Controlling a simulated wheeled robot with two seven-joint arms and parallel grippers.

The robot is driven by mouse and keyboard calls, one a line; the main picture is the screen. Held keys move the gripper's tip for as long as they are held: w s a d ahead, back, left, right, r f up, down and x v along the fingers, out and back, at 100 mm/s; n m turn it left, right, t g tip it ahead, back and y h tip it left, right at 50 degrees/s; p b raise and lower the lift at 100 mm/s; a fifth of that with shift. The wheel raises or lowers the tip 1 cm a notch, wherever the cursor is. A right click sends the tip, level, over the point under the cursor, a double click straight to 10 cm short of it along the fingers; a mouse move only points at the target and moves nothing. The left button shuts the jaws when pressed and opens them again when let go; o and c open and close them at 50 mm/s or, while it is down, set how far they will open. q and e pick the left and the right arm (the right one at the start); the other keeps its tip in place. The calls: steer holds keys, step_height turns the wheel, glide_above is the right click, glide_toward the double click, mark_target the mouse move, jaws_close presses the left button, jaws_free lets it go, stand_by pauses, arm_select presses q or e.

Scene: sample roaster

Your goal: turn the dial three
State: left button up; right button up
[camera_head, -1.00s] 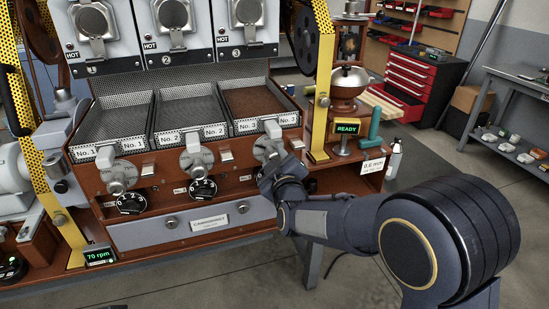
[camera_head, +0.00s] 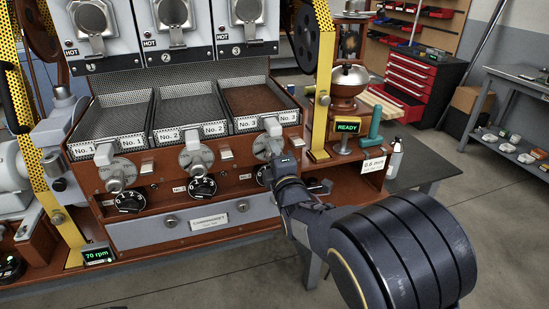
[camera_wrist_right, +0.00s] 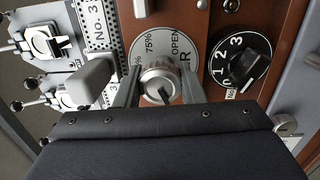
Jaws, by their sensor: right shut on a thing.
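The third station's round silver plate (camera_head: 263,148) sits under the tray labelled No. 3. In the right wrist view this plate (camera_wrist_right: 150,47) carries the marks 75% and OPEN, with a silver knob (camera_wrist_right: 160,80) that has a dark pointer. My right gripper (camera_wrist_right: 158,88) has one finger on each side of this knob and is shut on it. A black dial (camera_wrist_right: 240,62) numbered 1, 2, 3 is beside the plate, clear of the fingers. In the head view my right gripper (camera_head: 275,160) partly hides the third station. My left gripper is out of view.
Two similar plates (camera_head: 196,158) with black dials (camera_head: 202,188) lie to the left. A yellow post (camera_head: 322,90) and a grinder with a READY display (camera_head: 347,127) stand to the right.

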steer(key=shift+f+n, duration=0.1)
steer(key=shift+n, duration=0.9)
steer(key=o, duration=1)
steer(key=v, duration=0.7)
steer(key=shift+s+d, duration=0.2)
steer(key=shift+s, duration=0.15)
